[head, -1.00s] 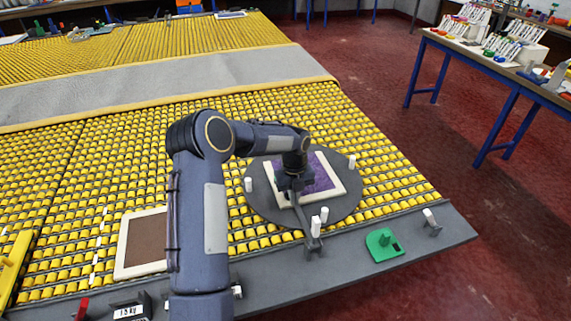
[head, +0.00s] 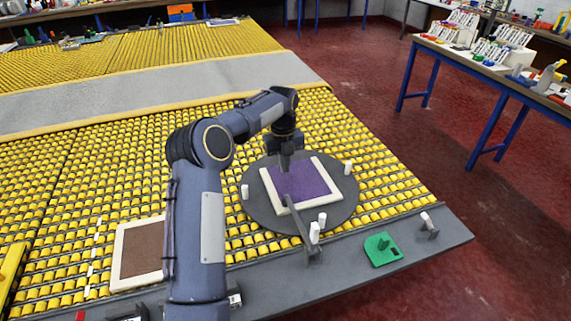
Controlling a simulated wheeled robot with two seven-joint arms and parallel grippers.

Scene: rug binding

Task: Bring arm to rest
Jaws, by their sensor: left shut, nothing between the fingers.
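My left arm comes in from the lower left and reaches over the yellow roller table. My left gripper (head: 285,161) is shut and empty, pointing down over the upper left part of a purple rug with a cream border (head: 308,181). I cannot tell the exact gap between its tips and the rug. The rug lies on a round dark grey turntable (head: 257,219). My right gripper is not in view.
White pegs (head: 347,167) stand around the turntable. A brown rug with a cream border (head: 141,249) lies at the left, partly behind my arm. A green block (head: 382,248) sits on the grey front edge. A blue-legged bench (head: 487,68) stands at the right beyond clear red floor.

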